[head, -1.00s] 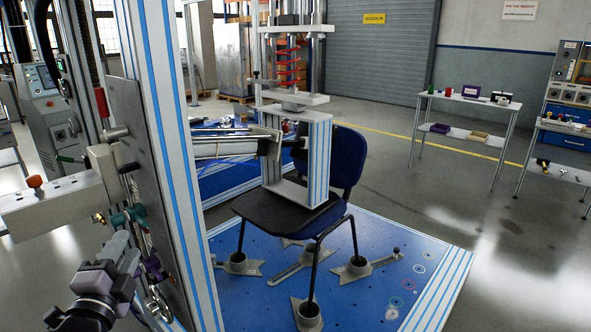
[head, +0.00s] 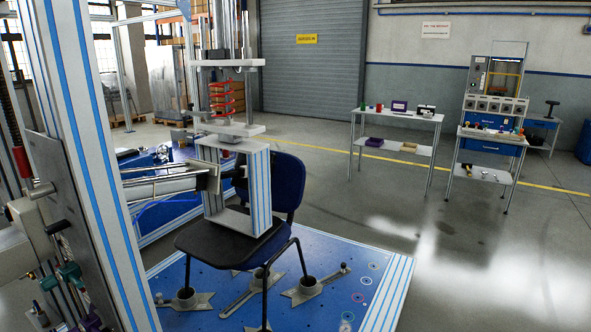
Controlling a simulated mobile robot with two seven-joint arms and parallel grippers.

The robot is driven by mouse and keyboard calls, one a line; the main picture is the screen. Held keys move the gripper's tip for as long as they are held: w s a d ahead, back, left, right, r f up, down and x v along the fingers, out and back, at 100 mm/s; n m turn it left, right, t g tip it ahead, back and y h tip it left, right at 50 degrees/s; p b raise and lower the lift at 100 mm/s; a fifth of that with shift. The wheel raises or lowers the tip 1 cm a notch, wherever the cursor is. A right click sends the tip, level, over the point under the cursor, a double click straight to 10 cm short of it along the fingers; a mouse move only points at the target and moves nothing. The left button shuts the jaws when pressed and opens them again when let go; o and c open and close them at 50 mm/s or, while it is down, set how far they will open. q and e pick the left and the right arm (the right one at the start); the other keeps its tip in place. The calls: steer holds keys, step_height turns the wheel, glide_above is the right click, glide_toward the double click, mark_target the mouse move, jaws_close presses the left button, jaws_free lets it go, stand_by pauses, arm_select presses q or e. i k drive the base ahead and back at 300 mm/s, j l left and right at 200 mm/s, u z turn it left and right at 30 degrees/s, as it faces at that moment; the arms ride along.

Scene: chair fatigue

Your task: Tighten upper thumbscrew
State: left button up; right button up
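The test rig's upright metal plate (head: 62,175) stands at the left edge, beside a blue-striped aluminium column (head: 92,130). I cannot tell which of these, if any, is the upper thumbscrew. Neither of my grippers shows in this view.
A dark chair (head: 228,245) stands on a blue base plate (head: 320,260), with a frame and a red spring (head: 226,97) above its seat. A white side table (head: 395,117) and a blue workbench (head: 490,143) stand at the right. Floor at the right is clear.

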mark_target(50, 282)
steer(key=u, duration=1.4)
